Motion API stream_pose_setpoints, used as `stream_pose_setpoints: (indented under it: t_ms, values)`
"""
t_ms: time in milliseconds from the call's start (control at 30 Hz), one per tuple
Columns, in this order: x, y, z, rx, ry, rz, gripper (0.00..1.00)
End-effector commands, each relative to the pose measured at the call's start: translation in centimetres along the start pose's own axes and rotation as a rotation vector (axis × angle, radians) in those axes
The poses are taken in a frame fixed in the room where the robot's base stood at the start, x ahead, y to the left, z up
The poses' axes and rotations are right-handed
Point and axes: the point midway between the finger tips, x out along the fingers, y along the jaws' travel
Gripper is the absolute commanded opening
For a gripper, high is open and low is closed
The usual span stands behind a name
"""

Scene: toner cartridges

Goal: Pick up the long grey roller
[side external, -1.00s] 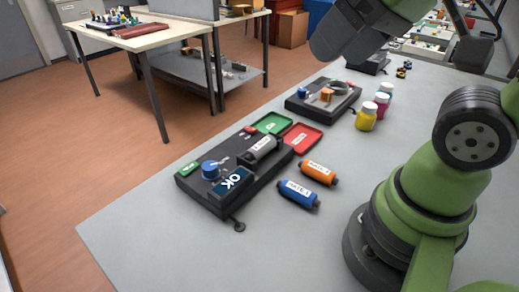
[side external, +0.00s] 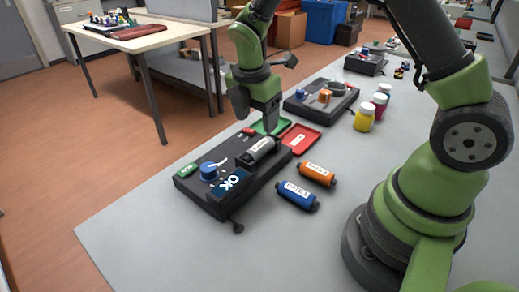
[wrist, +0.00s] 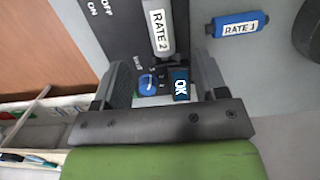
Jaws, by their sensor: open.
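The grey roller (side external: 260,151) is a cylinder with a white label, lying on top of a black device (side external: 205,195). In the wrist view the roller (wrist: 160,28) reads "RATE 2" and is cut off by the top edge. Nothing is held, and I cannot tell the exact height gap.
A blue cartridge (side external: 298,196) and an orange cartridge (side external: 315,174) lie on the grey table beside the device. The device carries a blue knob (side external: 209,171) and an OK screen (side external: 231,181). Green (side external: 270,125) and red (side external: 301,137) trays sit behind. Bottles (side external: 364,118) stand farther right.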

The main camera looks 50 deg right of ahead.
Motion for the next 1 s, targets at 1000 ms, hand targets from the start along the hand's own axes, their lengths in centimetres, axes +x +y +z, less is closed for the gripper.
stream_pose_setpoints:
  t_ms: [1000]
  values:
    - [8.5,-0.1,-0.1,0.006,0.002,0.0,0.48]
